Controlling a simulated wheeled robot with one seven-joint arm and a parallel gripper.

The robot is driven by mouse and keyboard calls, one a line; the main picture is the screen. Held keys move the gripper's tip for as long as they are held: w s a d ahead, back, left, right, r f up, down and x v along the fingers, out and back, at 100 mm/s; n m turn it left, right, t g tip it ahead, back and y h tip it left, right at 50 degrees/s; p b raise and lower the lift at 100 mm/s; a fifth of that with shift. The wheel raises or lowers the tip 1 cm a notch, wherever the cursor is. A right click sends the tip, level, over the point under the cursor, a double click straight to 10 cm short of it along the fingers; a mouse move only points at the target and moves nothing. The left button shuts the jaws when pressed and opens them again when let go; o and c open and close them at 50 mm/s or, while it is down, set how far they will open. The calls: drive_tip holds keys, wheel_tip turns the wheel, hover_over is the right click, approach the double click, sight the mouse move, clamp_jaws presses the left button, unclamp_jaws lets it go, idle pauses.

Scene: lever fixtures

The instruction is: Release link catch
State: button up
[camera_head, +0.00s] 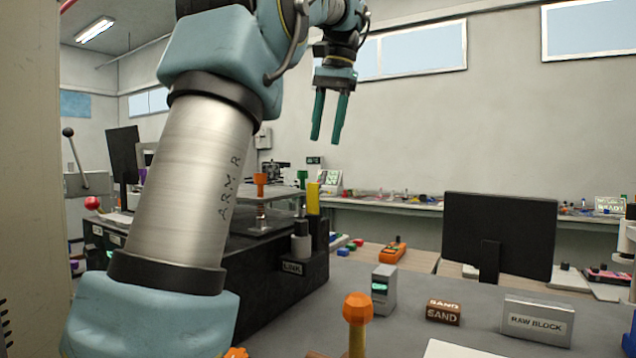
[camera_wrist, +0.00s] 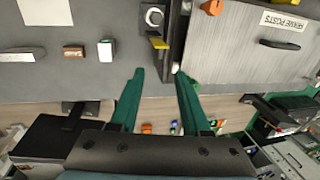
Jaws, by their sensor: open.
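The LINK label (camera_head: 292,267) is on the near right end of a black fixture (camera_head: 265,300). Above it stands a grey cylindrical knob (camera_head: 301,243), with a yellow upright piece (camera_head: 313,198) just behind. Which part is the catch, I cannot tell for sure. In the wrist view a round silver part (camera_wrist: 153,16) and a yellow piece (camera_wrist: 158,42) show beyond my fingertips, likely the same parts. My gripper (camera_head: 328,135) is open and empty, fingers down, high above and behind the fixture; its green fingers also show in the wrist view (camera_wrist: 159,74).
A monitor (camera_head: 497,235) stands behind. My arm hides much of the fixture's left part.

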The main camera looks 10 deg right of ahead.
drive_tip(key=b, duration=0.2)
hover_over(316, 198)
drive_tip(key=w, duration=0.2)
drive_tip(key=f, duration=0.9)
drive_tip(key=shift+s+d+f, duration=0.1)
drive_tip(key=shift+s+d, duration=0.15)
drive_tip(key=shift+d, duration=0.05)
clamp_jaws()
